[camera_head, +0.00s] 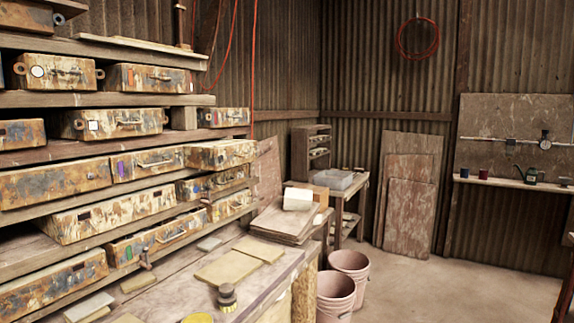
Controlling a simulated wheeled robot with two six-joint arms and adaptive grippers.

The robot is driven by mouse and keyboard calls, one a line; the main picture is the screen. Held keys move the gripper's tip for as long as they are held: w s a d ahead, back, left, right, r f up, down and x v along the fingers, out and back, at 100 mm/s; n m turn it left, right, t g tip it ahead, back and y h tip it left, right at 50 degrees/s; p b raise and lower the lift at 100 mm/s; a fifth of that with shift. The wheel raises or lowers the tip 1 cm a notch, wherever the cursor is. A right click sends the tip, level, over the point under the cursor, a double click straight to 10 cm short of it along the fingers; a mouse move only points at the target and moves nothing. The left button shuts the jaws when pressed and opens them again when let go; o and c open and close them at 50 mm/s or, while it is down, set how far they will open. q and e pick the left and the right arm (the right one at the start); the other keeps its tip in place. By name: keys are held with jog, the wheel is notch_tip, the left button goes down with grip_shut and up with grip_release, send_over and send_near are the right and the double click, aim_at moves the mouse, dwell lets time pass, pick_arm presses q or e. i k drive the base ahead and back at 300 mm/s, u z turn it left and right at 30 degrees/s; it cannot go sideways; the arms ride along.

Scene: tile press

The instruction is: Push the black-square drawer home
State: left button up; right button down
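Several rust-stained drawers sit in the wooden rack on the left. One long drawer (140,205) in the lower middle of the rack carries a dark, squarish mark on its front and juts out past the shelf edge. Another drawer (50,290) below it at lower left also shows a small dark mark. I cannot tell for certain which is the black-square drawer. Neither of my grippers shows in this view.
A drawer (222,153) at the rack's right end also sticks out. A workbench (175,282) in front holds boards, tiles and a dark brush (227,298). Pink buckets (336,297) stand beside it. The floor (450,290) at right is clear.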

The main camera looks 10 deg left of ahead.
aim_at(215, 154)
jog(key=u, duration=0.2)
jog(key=i, duration=0.9)
jog(key=u, duration=0.6)
